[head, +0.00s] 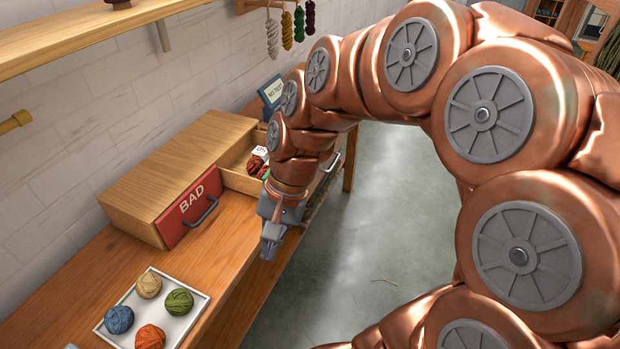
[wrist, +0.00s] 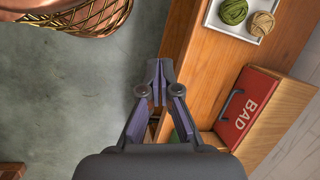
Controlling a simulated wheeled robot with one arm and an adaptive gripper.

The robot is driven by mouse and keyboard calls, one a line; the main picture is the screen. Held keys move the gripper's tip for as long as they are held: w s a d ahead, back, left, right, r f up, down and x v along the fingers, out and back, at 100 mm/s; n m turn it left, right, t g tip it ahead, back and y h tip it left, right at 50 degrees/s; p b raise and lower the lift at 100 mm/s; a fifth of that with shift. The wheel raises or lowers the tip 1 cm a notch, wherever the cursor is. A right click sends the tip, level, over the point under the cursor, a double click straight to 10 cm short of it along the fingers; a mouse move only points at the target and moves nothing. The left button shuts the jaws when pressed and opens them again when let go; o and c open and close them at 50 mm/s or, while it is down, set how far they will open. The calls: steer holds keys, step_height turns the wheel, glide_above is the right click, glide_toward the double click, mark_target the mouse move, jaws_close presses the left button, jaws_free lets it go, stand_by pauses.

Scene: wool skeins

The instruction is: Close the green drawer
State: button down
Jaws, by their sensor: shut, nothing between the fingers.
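The green drawer (head: 240,182) is pulled out of the wooden cabinet (head: 165,160). Red wool balls (head: 256,164) and a white card lie inside it. My arm hides most of its front in the head view, and a grey handle (head: 333,162) shows beyond the arm. In the wrist view only a bit of the green front (wrist: 181,125) shows, partly behind my right finger. My gripper (head: 269,249) is shut and empty. It is over the bench's front edge, on the near side of the open drawer. I cannot tell whether it touches the drawer.
The red BAD drawer (head: 187,212) is shut, its handle sticking out. A white tray (head: 111,327) with several wool balls sits on the bench (head: 72,270). A small sign (head: 271,91) stands behind.

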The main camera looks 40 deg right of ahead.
steer(key=w+d+f+m+t+y+b, duration=0.25)
steer(key=w+d+m+t, duration=0.25)
steer(key=w+d+m, duration=0.8)
steer(key=w+d+f+m+t+h+b, duration=0.1)
steer(key=d+f+m+t, duration=0.2)
steer(key=d, duration=0.6)
steer(key=w+d+f+m+t, duration=0.1)
steer(key=d+f+m, duration=0.1)
steer(key=d+m, duration=0.55)
steer(key=w+a+f+n+p, duration=0.2)
steer(key=w+a+f, duration=0.2)
steer(key=w, duration=0.5)
steer(key=shift+w+a+f, duration=0.15)
steer(key=shift+a+f, duration=0.15)
steer(key=shift+f, duration=0.7)
